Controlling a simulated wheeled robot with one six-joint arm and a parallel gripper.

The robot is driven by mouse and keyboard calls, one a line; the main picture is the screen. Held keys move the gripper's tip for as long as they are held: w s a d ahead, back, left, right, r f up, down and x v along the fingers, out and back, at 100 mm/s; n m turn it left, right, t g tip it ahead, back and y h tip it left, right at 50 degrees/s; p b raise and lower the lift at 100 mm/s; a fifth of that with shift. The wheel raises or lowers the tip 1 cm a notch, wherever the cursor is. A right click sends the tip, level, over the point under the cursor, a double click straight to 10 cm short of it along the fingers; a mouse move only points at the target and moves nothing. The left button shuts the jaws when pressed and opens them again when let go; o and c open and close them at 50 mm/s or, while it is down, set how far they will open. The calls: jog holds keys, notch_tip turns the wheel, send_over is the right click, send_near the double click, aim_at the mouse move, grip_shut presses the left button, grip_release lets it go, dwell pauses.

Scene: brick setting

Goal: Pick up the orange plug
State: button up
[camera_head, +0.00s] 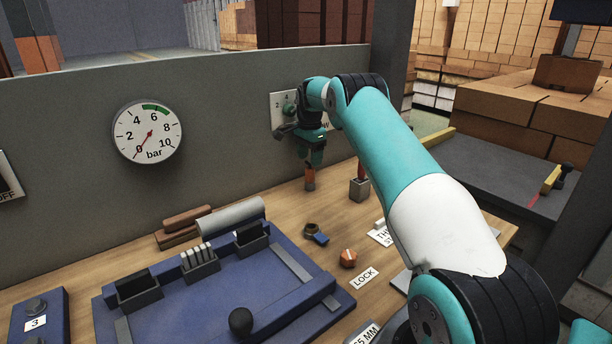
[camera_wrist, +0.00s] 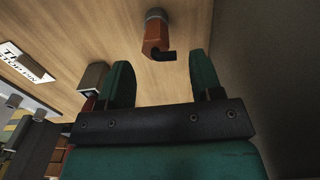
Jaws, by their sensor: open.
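The orange plug (camera_head: 310,181) stands on the wooden bench close to the grey panel. In the wrist view the orange plug (camera_wrist: 155,36) shows a grey end and a small black hooked part. My gripper (camera_head: 315,160) is just above it in the head view, pointing down. In the wrist view my gripper (camera_wrist: 161,62) is open, with its two green fingers apart. The plug lies beyond the fingertips, roughly in line with the gap, and nothing is between the fingers. Whether the fingers touch it cannot be told.
A grey block (camera_head: 359,189) with a red piece stands right of the plug; it is close to one finger in the wrist view (camera_wrist: 93,78). The grey panel (camera_head: 225,110) rises behind. A blue fixture (camera_head: 200,310) fills the front.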

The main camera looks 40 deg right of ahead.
aim_at(310, 168)
jog(key=f, duration=0.2)
jog(key=f+p, duration=0.1)
jog(key=f, duration=0.3)
jog(key=shift+s+a+f, duration=0.15)
jog(key=shift+s+f, duration=0.1)
jog(key=c, duration=1)
